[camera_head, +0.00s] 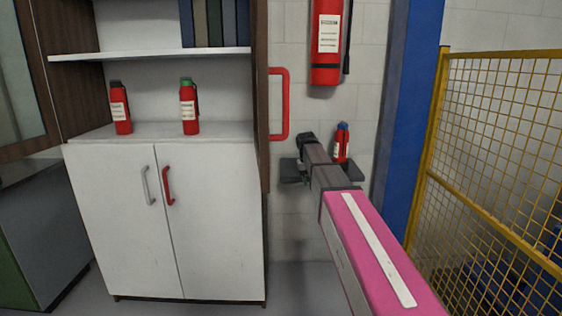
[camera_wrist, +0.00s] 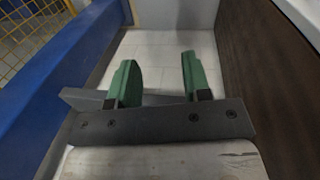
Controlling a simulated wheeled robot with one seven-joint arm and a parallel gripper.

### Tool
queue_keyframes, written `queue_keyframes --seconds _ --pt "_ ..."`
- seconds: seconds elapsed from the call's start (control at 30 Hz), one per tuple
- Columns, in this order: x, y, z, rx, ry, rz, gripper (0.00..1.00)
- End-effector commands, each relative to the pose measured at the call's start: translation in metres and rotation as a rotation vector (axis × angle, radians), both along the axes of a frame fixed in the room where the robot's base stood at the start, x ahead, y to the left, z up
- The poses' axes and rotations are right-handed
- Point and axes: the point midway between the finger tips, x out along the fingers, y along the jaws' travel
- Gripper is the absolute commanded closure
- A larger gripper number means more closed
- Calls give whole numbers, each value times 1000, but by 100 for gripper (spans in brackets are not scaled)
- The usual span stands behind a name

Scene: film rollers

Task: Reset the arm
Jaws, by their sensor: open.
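My gripper (camera_wrist: 156,78) is open and empty in the wrist view, with its two green fingers apart and pale floor tiles visible between them. In the head view my pink and grey arm reaches forward from the lower right. The gripper end (camera_head: 295,160) there is dark and partly hidden by the arm. It is close to a small dark wall shelf (camera_head: 354,172). A small red bottle with a blue cap (camera_head: 341,146) stands at that shelf, just right of the arm. I cannot tell the exact gap between them.
A white cabinet (camera_head: 120,225) stands at left, with a black-capped red bottle (camera_head: 120,108) and a green-capped one (camera_head: 189,107) on top. A red handle (camera_head: 286,104) and large extinguisher (camera_head: 326,45) are above the arm. A blue post (camera_head: 402,120) and yellow mesh fence (camera_head: 500,130) bound the right.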

Motion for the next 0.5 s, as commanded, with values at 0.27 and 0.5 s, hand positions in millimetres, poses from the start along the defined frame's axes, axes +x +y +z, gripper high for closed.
queue_keyframes --seconds 0.27,0.5 --pt "-74 -24 -93 40 8 -13 56" --pt "-156 -43 -174 87 8 -36 56"
